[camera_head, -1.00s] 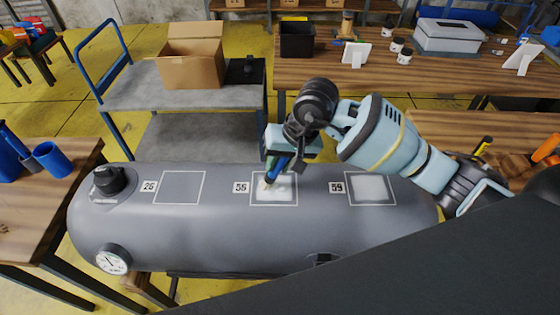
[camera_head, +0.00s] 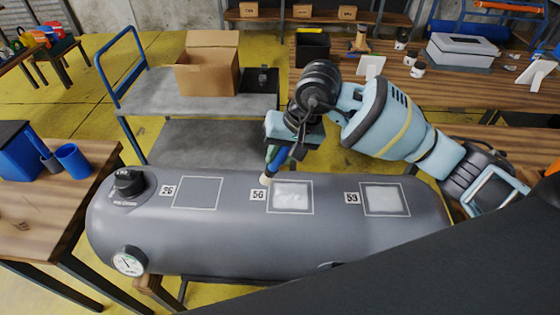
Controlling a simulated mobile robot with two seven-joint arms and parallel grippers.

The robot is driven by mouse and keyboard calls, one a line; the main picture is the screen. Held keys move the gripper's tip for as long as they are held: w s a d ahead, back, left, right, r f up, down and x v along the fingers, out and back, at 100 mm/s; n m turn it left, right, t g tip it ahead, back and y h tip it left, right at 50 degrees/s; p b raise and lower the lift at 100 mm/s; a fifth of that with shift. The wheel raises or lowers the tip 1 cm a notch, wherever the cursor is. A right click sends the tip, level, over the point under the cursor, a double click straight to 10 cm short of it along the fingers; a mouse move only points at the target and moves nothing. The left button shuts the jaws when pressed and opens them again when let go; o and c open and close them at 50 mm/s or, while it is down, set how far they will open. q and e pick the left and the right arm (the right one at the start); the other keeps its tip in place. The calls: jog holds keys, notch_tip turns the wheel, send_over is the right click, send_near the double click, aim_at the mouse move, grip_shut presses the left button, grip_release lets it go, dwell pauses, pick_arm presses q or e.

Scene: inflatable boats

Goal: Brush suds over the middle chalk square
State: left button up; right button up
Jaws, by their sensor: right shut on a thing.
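A grey inflatable tube (camera_head: 240,245) lies across the front with a row of chalk squares on top. The middle chalk square (camera_head: 290,211) has a white patch of suds (camera_head: 291,194) over most of its inside. The right chalk square (camera_head: 384,199) also holds a whitish patch, and the left chalk square (camera_head: 198,193) is bare grey. My right gripper (camera_head: 283,147) is shut on a brush (camera_head: 274,163) with a blue and green handle. The brush tip points down at the middle square's upper left corner; I cannot tell whether it touches. My left gripper is out of view.
A black valve (camera_head: 129,183) and a gauge (camera_head: 128,261) sit on the tube's left end. A cart (camera_head: 160,92) with a cardboard box (camera_head: 207,69) stands behind. A wooden table with blue cups (camera_head: 73,160) is at left, and a cluttered bench (camera_head: 440,85) at back right.

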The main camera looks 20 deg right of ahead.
jog(key=shift+r, duration=1.2)
